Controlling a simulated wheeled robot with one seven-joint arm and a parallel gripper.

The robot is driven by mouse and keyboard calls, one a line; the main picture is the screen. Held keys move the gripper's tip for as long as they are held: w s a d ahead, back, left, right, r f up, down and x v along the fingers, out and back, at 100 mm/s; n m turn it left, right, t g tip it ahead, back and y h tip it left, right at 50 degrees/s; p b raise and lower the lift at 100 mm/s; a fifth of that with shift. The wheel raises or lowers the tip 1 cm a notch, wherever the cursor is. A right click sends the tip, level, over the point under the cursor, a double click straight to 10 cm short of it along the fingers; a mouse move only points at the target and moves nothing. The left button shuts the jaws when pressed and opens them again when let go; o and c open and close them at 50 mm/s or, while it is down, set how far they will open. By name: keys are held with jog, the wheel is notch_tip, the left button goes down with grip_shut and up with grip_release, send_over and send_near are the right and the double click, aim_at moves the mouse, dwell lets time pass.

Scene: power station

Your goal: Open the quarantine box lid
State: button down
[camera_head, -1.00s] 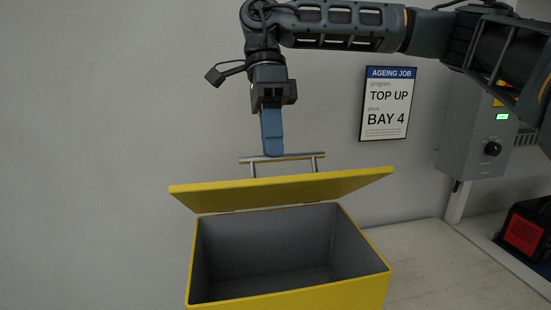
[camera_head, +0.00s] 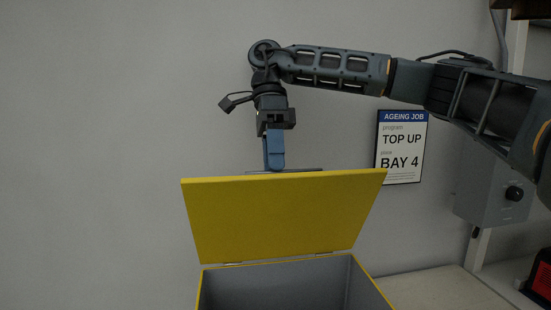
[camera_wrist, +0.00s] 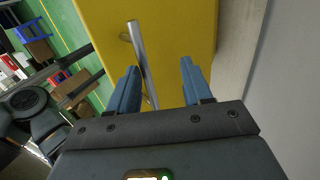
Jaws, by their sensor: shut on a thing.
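The yellow quarantine box (camera_head: 370,280) stands open at the bottom of the head view, its grey inside partly showing. Its lid (camera_head: 275,215) stands steeply raised on hinges at the back rim, its yellow inner face toward the camera. The metal bar handle (camera_head: 300,171) is on the lid's far side and mostly hidden behind its top edge. In the wrist view the handle (camera_wrist: 139,48) crosses by the left finger, before the yellow lid (camera_wrist: 180,35). My gripper (camera_head: 274,166) reaches down behind the lid's top edge and is shut on the handle; its fingers also show in the wrist view (camera_wrist: 158,75).
A grey wall stands close behind the lid and my arm. A framed sign (camera_head: 401,147) and a grey control box (camera_head: 490,205) are to the right. A pale worktop (camera_head: 435,290) lies right of the box. The wall area to the left is clear.

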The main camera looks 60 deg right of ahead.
jog(key=shift+d+f, duration=0.2)
jog(key=shift+f, duration=0.85)
jog(key=c, duration=1)
grip_release()
jog(key=shift+w, duration=0.1)
jog(key=shift+w+d+f, duration=0.1)
jog(key=shift+c, duration=0.8)
jog(key=shift+r, duration=0.2)
jog(key=shift+r, duration=0.2)
jog(key=s+d+r+p, duration=0.7)
jog(key=s+r, duration=0.2)
jog(key=r, duration=0.2)
jog(key=shift+s, duration=0.2)
